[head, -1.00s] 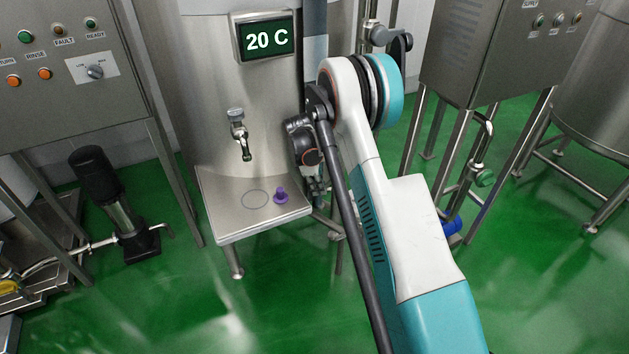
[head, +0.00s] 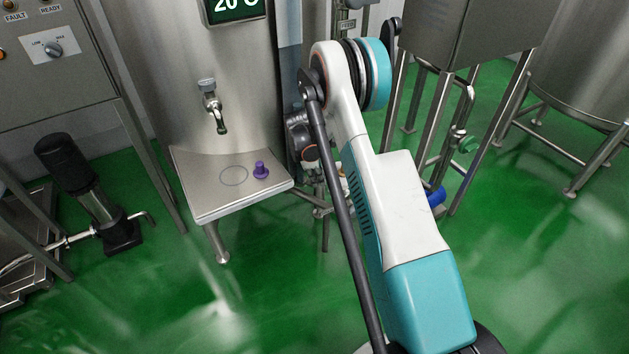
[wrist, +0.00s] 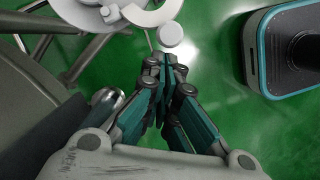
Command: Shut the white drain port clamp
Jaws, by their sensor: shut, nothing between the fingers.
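In the wrist view, a white curved clamp-like part (wrist: 152,14) shows at the top edge, cut off by the frame. A round white disc (wrist: 170,35) lies just below it. I take these to be the drain port clamp, but I cannot tell whether it is open or shut. My gripper (wrist: 163,118) points up the picture toward them, its dark teal fingers together and empty. The fingertips appear below the disc, and I see no clear contact. In the head view my arm hides the gripper, and I cannot make out the clamp there.
A steel tank shelf (head: 236,205) holds a purple stopper (head: 261,170) below a small tap (head: 214,112). A black-topped pump (head: 85,190) stands at left. Green floor is open in front.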

